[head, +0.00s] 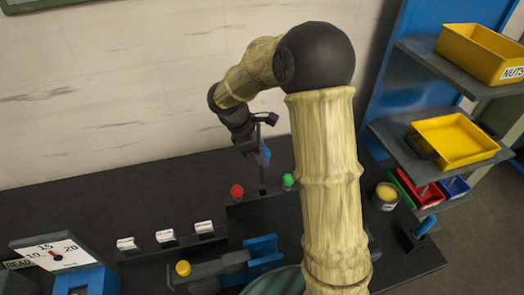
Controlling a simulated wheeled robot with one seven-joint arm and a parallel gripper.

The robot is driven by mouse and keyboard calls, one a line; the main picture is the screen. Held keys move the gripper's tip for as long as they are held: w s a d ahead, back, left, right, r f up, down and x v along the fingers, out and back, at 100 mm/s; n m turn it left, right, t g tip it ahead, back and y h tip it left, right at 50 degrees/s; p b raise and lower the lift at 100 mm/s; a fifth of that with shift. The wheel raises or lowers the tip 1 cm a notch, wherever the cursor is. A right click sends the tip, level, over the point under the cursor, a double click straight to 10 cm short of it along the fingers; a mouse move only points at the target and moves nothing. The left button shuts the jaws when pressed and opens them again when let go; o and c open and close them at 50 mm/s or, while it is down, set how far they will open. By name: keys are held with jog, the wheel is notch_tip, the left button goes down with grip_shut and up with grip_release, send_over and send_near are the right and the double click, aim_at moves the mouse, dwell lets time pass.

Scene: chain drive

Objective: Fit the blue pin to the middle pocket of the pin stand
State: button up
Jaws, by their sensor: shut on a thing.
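My gripper (258,148) is shut on the blue pin (265,155) and holds it roughly upright, its blue part at the fingers. A grey shaft runs down from it to between a red-topped pin (237,190) and a green-topped pin (288,181). These two appear to stand in the dark pin stand, which is hard to tell from the black bench. I cannot tell whether the shaft's lower end is inside the middle pocket or just in front of or above it. My forearm hides the area right of the green pin.
On the black bench are several white label cards (166,236), a yellow-topped part (183,267), a blue block (262,255) and a dial gauge (55,252). A grey can (385,196) and a shelf with yellow bins (455,139) stand at right. The back left of the bench is clear.

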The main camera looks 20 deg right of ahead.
jog(key=shift+w+f+b, duration=0.15)
jog(key=shift+f+b, duration=1.1)
jog(key=shift+f, duration=1.1)
jog(key=shift+p, duration=0.75)
